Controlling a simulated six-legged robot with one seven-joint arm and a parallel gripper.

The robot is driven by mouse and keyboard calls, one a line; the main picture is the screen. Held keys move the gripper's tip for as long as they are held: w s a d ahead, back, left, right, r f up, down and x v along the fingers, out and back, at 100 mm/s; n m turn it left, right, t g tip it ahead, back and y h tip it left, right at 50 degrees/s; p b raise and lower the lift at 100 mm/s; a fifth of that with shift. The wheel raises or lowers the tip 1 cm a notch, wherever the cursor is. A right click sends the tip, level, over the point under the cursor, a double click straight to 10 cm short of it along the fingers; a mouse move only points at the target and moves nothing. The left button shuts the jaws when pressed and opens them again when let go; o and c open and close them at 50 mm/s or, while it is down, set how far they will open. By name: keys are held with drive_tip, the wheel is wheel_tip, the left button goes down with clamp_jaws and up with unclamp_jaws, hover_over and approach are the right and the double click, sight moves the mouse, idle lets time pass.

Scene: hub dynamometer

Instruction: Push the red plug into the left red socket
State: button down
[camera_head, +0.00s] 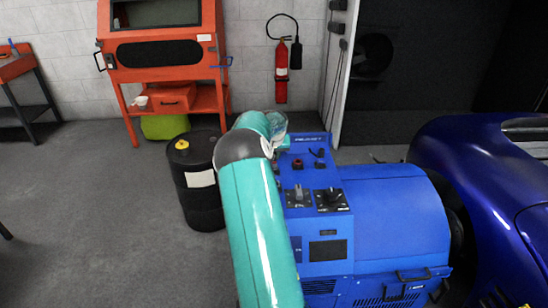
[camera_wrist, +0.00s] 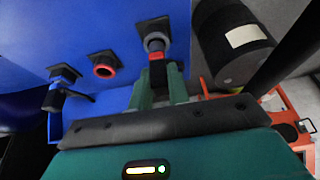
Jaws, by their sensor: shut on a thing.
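The red plug (camera_wrist: 157,57) shows in the wrist view between the green fingers of my gripper (camera_wrist: 159,76), which is shut on it. Its front end meets a grey ring on a black square plate on the blue machine (camera_wrist: 100,22). I cannot tell how deep the plug sits there. Another red socket (camera_wrist: 103,69), open and round on its own black plate, lies to the left in this view. In the head view, a red socket (camera_head: 297,163) shows on the top panel of the blue machine (camera_head: 385,215).
A black barrel (camera_head: 202,183) stands left of the machine; it also shows in the wrist view (camera_wrist: 232,42). A black lever (camera_wrist: 72,93) sticks out beside the sockets. A red cabinet (camera_head: 165,65) is behind, and a blue car (camera_head: 485,185) is at the right.

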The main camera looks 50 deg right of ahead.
drive_tip(key=shift+r, duration=1.1)
